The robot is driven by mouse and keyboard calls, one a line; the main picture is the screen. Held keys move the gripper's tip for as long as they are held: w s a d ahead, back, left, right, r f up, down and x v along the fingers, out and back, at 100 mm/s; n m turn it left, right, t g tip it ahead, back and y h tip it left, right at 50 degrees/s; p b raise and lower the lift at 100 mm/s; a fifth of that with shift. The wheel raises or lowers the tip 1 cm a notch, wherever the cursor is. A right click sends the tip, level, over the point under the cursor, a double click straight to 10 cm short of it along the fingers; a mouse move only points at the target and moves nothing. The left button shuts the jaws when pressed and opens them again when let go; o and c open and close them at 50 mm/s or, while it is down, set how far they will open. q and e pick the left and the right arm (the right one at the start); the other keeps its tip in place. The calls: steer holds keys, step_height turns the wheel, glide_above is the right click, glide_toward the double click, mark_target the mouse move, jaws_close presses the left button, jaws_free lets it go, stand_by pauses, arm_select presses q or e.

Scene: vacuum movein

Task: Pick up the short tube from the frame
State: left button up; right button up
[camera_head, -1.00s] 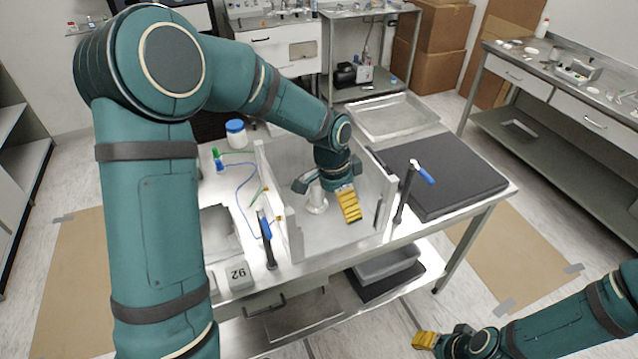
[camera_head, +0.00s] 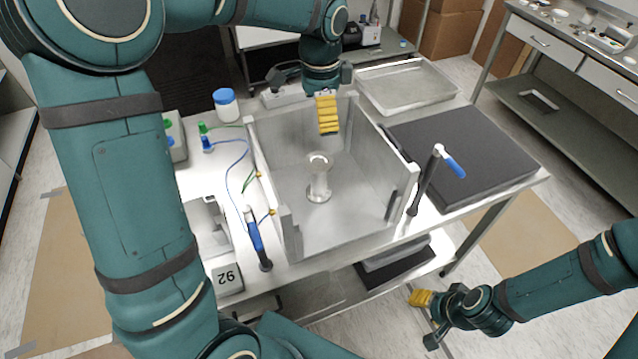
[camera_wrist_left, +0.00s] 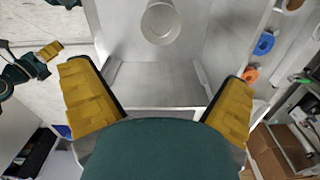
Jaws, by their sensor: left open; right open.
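The short tube (camera_head: 319,180) is a pale metallic cylinder with flanged ends. It stands upright on the floor inside the grey open-topped frame (camera_head: 275,190). In the left wrist view the tube (camera_wrist_left: 160,22) shows at the top centre, beyond the fingers and apart from them. My left gripper (camera_head: 328,115) is open and empty, near the frame's far wall and behind the tube in the head view. Its two yellow finger pads are spread wide in the left wrist view (camera_wrist_left: 162,98). My right gripper (camera_head: 421,298) is open and empty at the lower right, away from the table.
Two upright handles with blue grips, left (camera_head: 256,238) and right (camera_head: 430,178), stand beside the frame. A black pad (camera_head: 470,160) and a metal tray (camera_head: 408,88) lie to the right. A blue-lidded jar (camera_head: 226,105) and thin cables are at the left.

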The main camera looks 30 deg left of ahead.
mark_target(319, 161)
arm_select(q)
step_height(319, 161, down, 10)
steer(key=shift+w+a+f+b, duration=0.1)
steer(key=shift+f+b, duration=0.05)
steer(key=shift+b, duration=0.9)
steer(key=shift+a+f+b, duration=0.1)
steer(key=shift+f+b, duration=0.4)
steer(key=shift+f, duration=2.15)
steer(key=c, duration=1.2)
arm_select(e)
steer(key=f, duration=0.4)
steer(key=shift+s+a, duration=0.2)
steer(key=shift+s, duration=0.1)
arm_select(q)
steer(key=shift+r, duration=0.1)
steer(key=shift+c, duration=0.3)
